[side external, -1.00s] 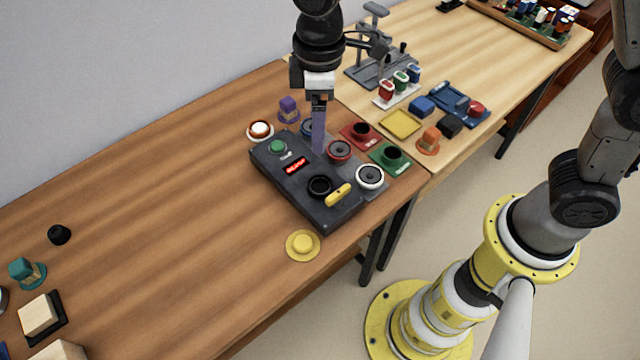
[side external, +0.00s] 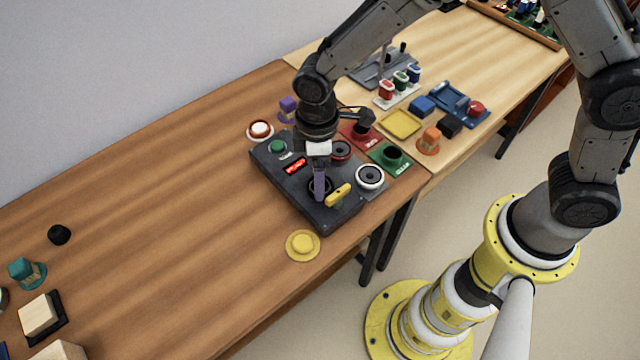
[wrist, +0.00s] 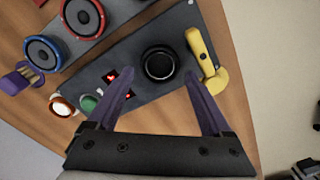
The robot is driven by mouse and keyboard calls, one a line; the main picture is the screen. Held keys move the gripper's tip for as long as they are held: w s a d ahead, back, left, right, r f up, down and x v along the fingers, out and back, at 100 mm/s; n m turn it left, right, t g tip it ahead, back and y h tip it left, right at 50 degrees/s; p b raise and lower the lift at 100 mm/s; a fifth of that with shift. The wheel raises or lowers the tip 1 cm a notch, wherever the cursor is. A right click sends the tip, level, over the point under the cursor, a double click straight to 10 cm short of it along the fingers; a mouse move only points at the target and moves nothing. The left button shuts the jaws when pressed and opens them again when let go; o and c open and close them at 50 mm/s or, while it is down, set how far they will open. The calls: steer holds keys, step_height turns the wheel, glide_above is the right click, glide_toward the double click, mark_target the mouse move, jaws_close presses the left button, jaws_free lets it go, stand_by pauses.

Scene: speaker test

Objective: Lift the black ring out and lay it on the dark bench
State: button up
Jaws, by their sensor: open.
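The black ring (wrist: 158,65) sits in the dark grey test box (wrist: 120,62), beside a yellow lever (wrist: 205,62). In the side view the box (side external: 290,190) stands near the right end of the dark brown bench (side external: 170,210), and my fingers partly hide the ring. My gripper (side external: 319,192) points down over the ring. In the wrist view my purple fingers (wrist: 160,78) are apart, one toward each side of the ring, with nothing between them. I cannot tell how far above the ring the tips are.
A green button (side external: 278,146) and red display (side external: 295,166) are on the box. Speakers, including a white-rimmed one (side external: 370,177), stand right of it. A yellow disc (side external: 303,245) lies in front. The bench left of the box is mostly clear.

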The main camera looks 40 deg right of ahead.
steer(key=shift+f, duration=1.15)
steer(key=c, duration=1)
steer(key=shift+c, duration=0.2)
steer(key=shift+r, duration=0.1)
steer(key=shift+r, duration=0.5)
step_height(320, 180, up, 2)
steer(key=shift+w+r, duration=0.1)
steer(key=s+d+r, duration=0.7)
steer(key=s+r, duration=0.2)
steer(key=s, duration=0.3)
steer(key=shift+s+r, duration=0.15)
steer(key=shift+r, duration=0.2)
